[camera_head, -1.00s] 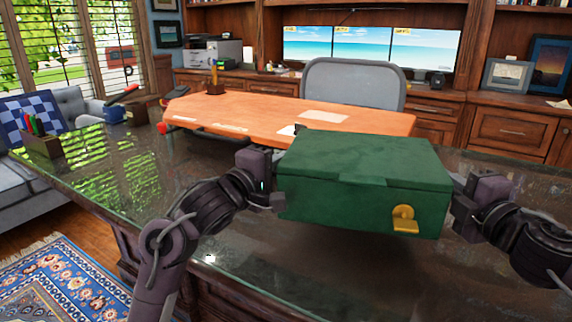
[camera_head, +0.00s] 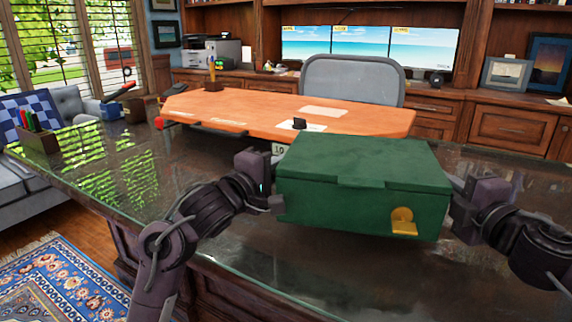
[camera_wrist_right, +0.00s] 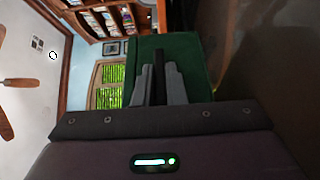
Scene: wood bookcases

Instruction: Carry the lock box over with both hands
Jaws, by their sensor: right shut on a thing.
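The green lock box (camera_head: 350,185), with a gold latch (camera_head: 403,220) on its front, is lid shut and roughly level above the dark glossy desk. My left gripper (camera_head: 276,203) is at its left side; its fingertips are partly hidden, so its grip is unclear. My right gripper (camera_head: 456,200) is at its right side. In the right wrist view, my right gripper (camera_wrist_right: 161,85) is shut on a dark strip in front of the box's green side (camera_wrist_right: 190,52), so it holds the box there.
Behind the box is an orange wooden desktop (camera_head: 245,108) with papers and a small black item (camera_head: 299,124). A grey chair (camera_head: 352,80) stands behind it. A pen holder (camera_head: 38,138) stands at the far left. The glass desk surface (camera_head: 120,170) is clear on the left.

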